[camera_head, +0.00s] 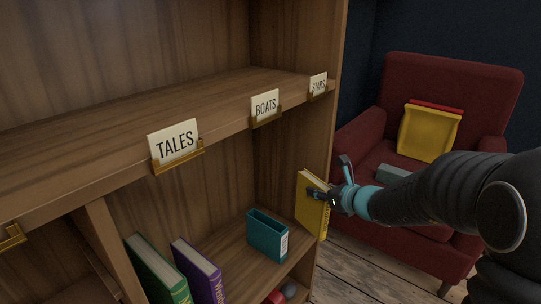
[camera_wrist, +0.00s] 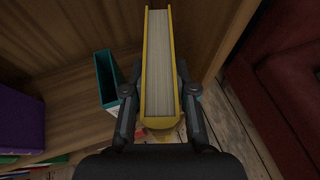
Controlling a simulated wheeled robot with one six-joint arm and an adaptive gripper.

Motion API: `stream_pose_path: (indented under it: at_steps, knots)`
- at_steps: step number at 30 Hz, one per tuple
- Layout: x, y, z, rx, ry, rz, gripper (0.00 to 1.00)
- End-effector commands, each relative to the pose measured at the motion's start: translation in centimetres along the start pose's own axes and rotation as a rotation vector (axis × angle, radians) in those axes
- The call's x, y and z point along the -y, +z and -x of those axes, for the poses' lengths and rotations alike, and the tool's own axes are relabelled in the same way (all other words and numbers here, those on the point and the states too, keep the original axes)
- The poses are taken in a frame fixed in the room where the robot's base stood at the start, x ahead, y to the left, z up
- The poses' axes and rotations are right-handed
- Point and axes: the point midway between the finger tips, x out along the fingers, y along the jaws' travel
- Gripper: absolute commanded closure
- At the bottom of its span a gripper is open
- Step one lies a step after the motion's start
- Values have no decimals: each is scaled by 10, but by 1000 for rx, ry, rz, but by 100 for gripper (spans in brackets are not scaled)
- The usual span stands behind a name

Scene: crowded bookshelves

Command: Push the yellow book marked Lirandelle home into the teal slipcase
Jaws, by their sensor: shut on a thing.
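A yellow book (camera_head: 309,206) is held upright by my gripper (camera_head: 318,193), in front of the right end of the shelf. Its spine lettering is too small to read. In the wrist view the yellow book (camera_wrist: 159,65) shows its page edges between the two fingers of my gripper (camera_wrist: 160,105), which are shut on its covers. The teal slipcase (camera_head: 267,236) stands on the lower shelf, left of the book and apart from it, with an open, empty-looking top. In the wrist view the slipcase (camera_wrist: 107,78) is left of the left finger.
Green (camera_head: 157,268) and purple (camera_head: 197,270) books stand left of the slipcase. The shelf's right upright (camera_head: 336,110) is close to my gripper. Behind is a red armchair (camera_head: 440,90) with a yellow item (camera_head: 429,132) on it. The upper shelf (camera_head: 110,105) is bare, with label holders.

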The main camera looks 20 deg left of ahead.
Motion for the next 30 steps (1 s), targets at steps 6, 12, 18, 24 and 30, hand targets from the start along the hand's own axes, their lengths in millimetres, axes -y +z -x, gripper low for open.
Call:
stream_pose_path:
  at_steps: [6, 12, 18, 24, 30]
  knots:
    - [-61, 76, -20, 6, 173, 79, 100]
    - [-100, 116, -26, 4, 266, 113, 100]
    - [-111, 127, -27, 2, 292, 122, 100]
    - [-111, 126, -27, 2, 292, 121, 100]
    - [-110, 126, -26, -2, 288, 122, 100]
